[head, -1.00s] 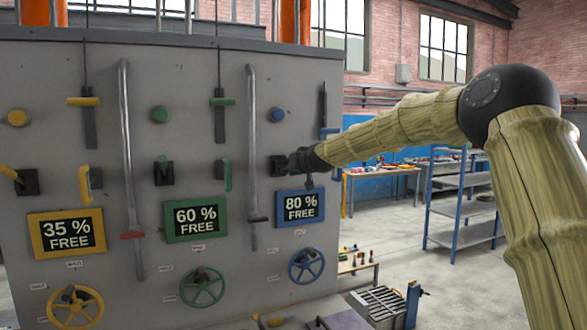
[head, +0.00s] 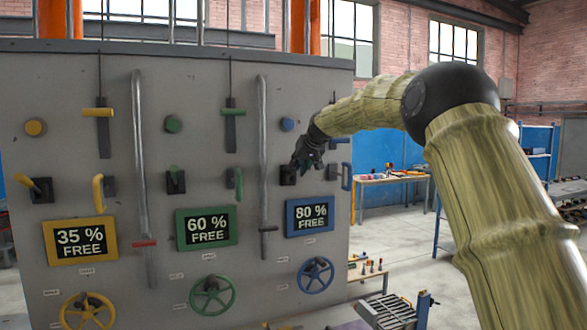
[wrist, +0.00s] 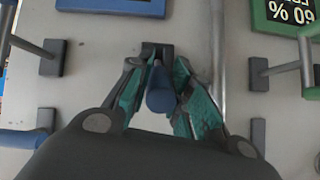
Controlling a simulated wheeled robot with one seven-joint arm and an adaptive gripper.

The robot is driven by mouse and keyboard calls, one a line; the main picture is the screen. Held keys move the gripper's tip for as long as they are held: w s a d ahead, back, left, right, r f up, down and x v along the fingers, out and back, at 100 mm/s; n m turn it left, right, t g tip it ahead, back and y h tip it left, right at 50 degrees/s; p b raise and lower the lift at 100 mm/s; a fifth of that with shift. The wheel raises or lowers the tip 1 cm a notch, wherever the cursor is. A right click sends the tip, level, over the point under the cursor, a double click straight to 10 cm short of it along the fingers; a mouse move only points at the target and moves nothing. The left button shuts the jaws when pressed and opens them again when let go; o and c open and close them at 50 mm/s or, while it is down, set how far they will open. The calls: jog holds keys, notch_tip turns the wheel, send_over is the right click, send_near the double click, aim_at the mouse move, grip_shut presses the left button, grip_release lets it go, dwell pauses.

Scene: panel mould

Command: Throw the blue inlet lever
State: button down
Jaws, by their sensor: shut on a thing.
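The blue inlet lever (wrist: 160,95) shows in the wrist view as a round blue grip end-on, standing out from a dark slotted mount. My gripper (wrist: 160,68) has its teal-padded fingers on both sides of it, shut on it. In the head view my gripper (head: 304,163) is at the right column of the grey panel, just by the dark lever plate (head: 287,175), above the blue 80 % FREE sign (head: 310,215). There the gripper hides the lever, so its tilt cannot be told.
A blue round button (head: 287,124) is above my gripper, and a blue U-shaped handle (head: 346,176) is right of it. A vertical grey pipe (head: 263,150) runs close on the left. A blue handwheel (head: 315,275) is below. Yellow and green controls fill the panel's left side.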

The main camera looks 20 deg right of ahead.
jog(key=shift+r, duration=0.3)
jog(key=c, duration=1.7)
grip_release()
jog(key=o, duration=0.3)
jog(key=shift+d, duration=0.1)
jog(key=shift+o, duration=0.6)
jog(key=shift+f, duration=0.15)
jog(key=v, duration=1.2)
jog(key=shift+f, duration=0.1)
